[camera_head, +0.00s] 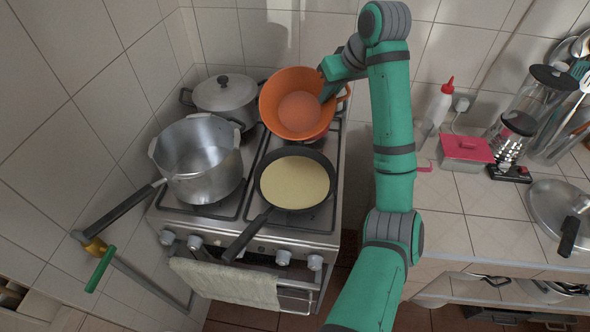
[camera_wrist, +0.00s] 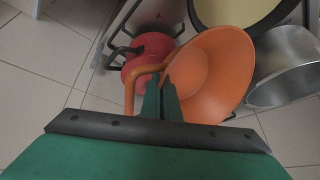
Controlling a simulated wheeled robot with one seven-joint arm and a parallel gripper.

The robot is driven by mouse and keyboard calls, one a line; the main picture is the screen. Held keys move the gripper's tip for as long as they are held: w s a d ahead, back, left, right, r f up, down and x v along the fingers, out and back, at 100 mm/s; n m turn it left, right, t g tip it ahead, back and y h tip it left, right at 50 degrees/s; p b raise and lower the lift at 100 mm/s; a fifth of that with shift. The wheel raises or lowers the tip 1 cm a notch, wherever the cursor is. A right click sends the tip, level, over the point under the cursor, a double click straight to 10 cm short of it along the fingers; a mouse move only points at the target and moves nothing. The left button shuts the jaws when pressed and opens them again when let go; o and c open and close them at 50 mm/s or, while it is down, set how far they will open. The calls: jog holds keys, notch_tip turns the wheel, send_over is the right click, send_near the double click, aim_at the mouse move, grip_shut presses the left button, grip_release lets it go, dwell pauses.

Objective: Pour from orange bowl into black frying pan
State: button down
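The orange bowl (camera_head: 298,80) is tilted with its open side towards the head camera, over the back right of the stove and just behind the pan. Its visible inside looks orange, with no separate contents that I can make out. My gripper (camera_wrist: 163,98) is shut on the bowl's side near its looped handle; the bowl (camera_wrist: 212,75) fills the middle of the wrist view. The black frying pan (camera_head: 248,235) sits on the front right burner with a flat pale yellow layer inside. Its edge also shows in the wrist view (camera_wrist: 198,20).
An open silver pot (camera_head: 198,185) stands on the front left burner, left of the pan. A lidded pot (camera_head: 225,95) is behind it. A red pot (camera_wrist: 150,48) shows in the wrist view. The right counter holds a white bottle (camera_head: 438,103) and a pink-lidded box (camera_head: 466,150).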

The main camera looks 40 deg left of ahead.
jog(key=shift+r, duration=2.1)
